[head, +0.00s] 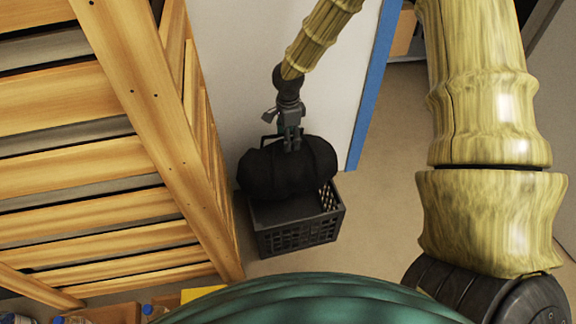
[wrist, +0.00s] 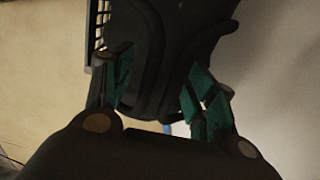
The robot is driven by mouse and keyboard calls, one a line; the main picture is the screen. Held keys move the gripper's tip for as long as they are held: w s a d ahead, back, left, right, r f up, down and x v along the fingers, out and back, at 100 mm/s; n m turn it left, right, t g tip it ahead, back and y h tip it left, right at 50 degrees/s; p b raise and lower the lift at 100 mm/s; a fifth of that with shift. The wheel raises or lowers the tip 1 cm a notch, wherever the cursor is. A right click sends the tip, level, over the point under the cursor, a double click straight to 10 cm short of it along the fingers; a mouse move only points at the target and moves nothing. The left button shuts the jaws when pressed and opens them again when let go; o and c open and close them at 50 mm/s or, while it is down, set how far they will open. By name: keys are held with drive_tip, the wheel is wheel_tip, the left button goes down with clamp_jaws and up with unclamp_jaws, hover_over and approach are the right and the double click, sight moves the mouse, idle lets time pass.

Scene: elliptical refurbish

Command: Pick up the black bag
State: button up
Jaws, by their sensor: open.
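The black bag (head: 288,170) lies across the back part of a black plastic crate in the head view. It is a rounded, soft-looking bundle. My gripper (head: 291,146) is at the upper edge of the bag, with its fingers pointing down at it. In the wrist view, the dark bag (wrist: 170,75) shows between and beyond the two green-padded fingers of my gripper (wrist: 160,88). The fingers are apart. The picture is too dark to tell whether they touch the bag.
The black crate (head: 300,236) has slatted walls and stands on the floor. A wooden slatted rack (head: 150,110) rises close on the left. A pale panel (head: 235,60) with a blue edge (head: 372,90) stands behind. Open floor (head: 385,200) lies to the right of the crate.

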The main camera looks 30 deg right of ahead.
clamp_jaws()
drive_tip(key=shift+r, duration=0.1)
idle(0.4)
